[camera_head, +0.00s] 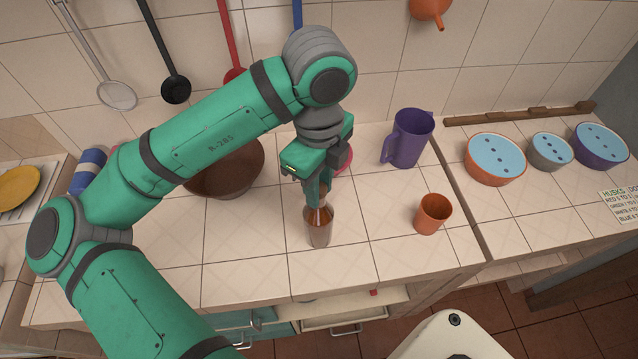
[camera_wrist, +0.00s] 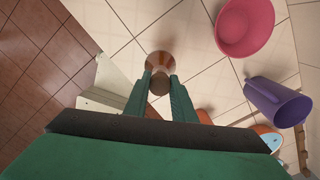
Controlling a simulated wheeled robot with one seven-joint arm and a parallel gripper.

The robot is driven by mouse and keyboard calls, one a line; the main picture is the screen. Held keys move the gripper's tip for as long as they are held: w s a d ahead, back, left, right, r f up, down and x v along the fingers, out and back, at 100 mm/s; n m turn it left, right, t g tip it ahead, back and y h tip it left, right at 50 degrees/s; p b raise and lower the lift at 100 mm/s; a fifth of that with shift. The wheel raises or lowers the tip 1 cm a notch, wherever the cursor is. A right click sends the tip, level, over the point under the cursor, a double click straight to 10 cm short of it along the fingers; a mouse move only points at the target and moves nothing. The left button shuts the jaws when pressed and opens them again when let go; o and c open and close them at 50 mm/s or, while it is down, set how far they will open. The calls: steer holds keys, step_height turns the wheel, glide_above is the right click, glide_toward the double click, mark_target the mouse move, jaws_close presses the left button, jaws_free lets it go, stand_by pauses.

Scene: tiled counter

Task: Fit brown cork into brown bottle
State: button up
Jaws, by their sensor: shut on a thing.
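The brown bottle (camera_head: 319,227) stands upright on the tiled counter, its neck just under my gripper (camera_head: 319,190). In the wrist view, the bottle (camera_wrist: 160,60) shows from above, just beyond the fingertips. My gripper (camera_wrist: 160,80) points down and is shut on the brown cork (camera_wrist: 158,85), which sits between the fingertips. The cork overlaps the near side of the bottle in that view. In the head view, the fingers mostly hide the cork. I cannot tell whether the cork touches the bottle's mouth.
An orange cup (camera_head: 432,214) and a purple jug (camera_head: 408,138) stand to the right. A brown bowl (camera_head: 224,168) stands behind left, partly behind my arm. A pink bowl (camera_wrist: 244,26) is near the bottle. Lidded bowls (camera_head: 495,158) stand far right. The counter front is clear.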

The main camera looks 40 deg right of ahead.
steer(key=o, duration=1.1)
step_height(320, 180, up, 11)
steer(key=shift+f, duration=0.1)
